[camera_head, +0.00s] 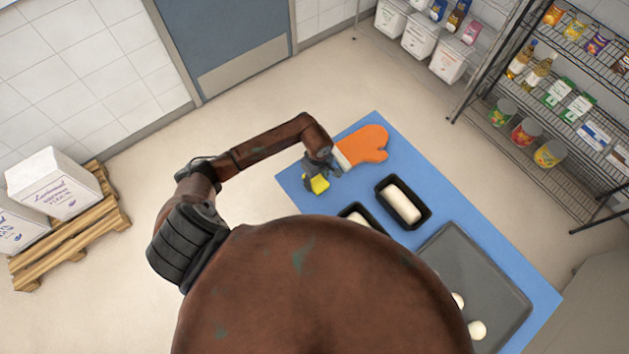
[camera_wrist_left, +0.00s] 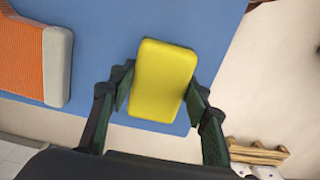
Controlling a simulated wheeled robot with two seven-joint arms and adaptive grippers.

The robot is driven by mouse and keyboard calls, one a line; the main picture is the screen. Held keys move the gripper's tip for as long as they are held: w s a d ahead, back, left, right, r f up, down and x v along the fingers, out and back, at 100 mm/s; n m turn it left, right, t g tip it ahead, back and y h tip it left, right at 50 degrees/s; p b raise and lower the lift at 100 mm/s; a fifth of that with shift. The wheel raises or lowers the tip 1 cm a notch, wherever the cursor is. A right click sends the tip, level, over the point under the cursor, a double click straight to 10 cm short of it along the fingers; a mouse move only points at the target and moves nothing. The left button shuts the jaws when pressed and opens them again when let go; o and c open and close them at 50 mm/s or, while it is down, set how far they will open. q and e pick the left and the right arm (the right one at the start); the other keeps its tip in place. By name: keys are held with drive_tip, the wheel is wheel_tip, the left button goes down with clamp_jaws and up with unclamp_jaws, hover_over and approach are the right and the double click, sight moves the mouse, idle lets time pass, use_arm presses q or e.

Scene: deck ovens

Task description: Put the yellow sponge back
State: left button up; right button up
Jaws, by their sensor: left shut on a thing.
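The yellow sponge (camera_head: 319,184) is at the far left corner of the blue table (camera_head: 292,183) in the head view. In the left wrist view the yellow sponge (camera_wrist_left: 163,80) fills the space between the two fingers of my left gripper (camera_wrist_left: 160,92). My left gripper (camera_head: 317,172) is shut on the sponge, with a finger against each long side. I cannot tell whether the sponge touches the blue surface or is held just above it. My right gripper is not in view.
An orange oven mitt (camera_head: 366,145) lies close beside the left gripper. Black loaf tins (camera_head: 427,213) with dough and a grey tray (camera_head: 470,262) with dough pieces occupy the rest of the table. Wire shelves (camera_head: 545,150) stand at right; a pallet (camera_head: 75,235) with boxes is at left.

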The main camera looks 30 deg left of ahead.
sight(314, 182)
use_arm(q)
drive_tip(key=shift+w+a+f, duration=0.25)
drive_tip(key=shift+a+f, duration=0.2)
drive_tip(key=shift+f, duration=0.1)
drive_tip(key=f, duration=0.3)
drive_tip(key=shift+a+p, duration=0.2)
drive_tip(key=shift+p, duration=0.15)
drive_tip(key=shift+f, duration=0.25)
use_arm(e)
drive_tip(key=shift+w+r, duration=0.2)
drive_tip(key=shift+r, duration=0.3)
use_arm(q)
drive_tip(key=o, duration=1.2)
drive_tip(key=shift+w, duration=0.1)
wheel_tip(314, 182, up, 12)
drive_tip(key=shift+f+b, duration=0.1)
drive_tip(key=shift+b, duration=1)
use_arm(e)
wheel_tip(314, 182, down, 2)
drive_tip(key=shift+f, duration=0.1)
